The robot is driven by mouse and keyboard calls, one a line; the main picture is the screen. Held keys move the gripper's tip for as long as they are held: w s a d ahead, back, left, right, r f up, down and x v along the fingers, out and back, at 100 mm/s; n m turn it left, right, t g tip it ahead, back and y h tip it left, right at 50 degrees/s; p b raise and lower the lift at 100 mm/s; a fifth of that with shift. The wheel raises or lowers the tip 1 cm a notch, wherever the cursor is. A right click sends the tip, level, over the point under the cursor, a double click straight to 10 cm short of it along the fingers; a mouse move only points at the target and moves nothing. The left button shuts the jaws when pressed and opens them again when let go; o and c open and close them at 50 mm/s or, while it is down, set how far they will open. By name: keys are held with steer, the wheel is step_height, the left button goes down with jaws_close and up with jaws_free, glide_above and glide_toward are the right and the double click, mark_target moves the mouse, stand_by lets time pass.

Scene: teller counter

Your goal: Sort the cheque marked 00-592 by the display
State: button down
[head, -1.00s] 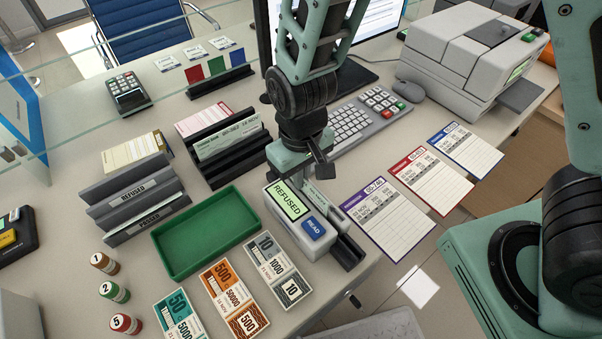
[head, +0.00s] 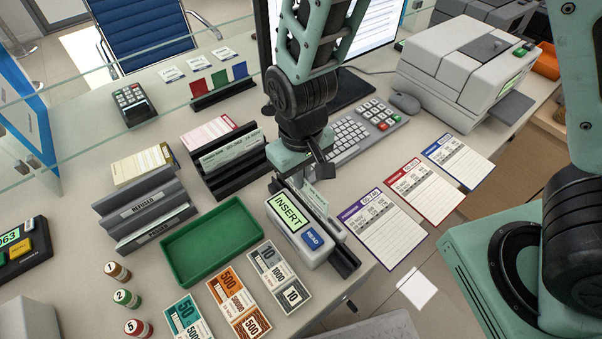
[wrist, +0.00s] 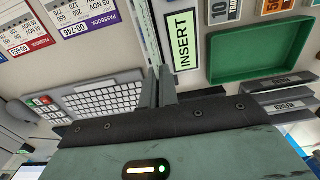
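The cheque reader (head: 283,235) stands near the counter's front edge. Its display (head: 290,212) reads INSERT, and a blue READ button (head: 313,238) sits beside it. My gripper (head: 308,180) is over the reader's slot side, and its fingers show close together in the wrist view (wrist: 159,75). A pale green cheque (head: 316,196) stands upright between them, seen nearly edge-on; its number is not legible. The sorting rack (head: 150,205) left of the reader has a slot labelled REFUSED and a front one labelled PASSED. Another cheque (head: 231,150) stands in the dark rack behind.
A green tray (head: 210,243) lies between rack and reader. Banknote stacks (head: 238,303) lie in front. Passbooks (head: 372,218) lie to the right, a keyboard (head: 352,135) behind. A glass screen crosses the back of the counter.

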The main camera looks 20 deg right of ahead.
steer(key=shift+r+p, duration=2.9)
steer(key=shift+r, duration=0.35)
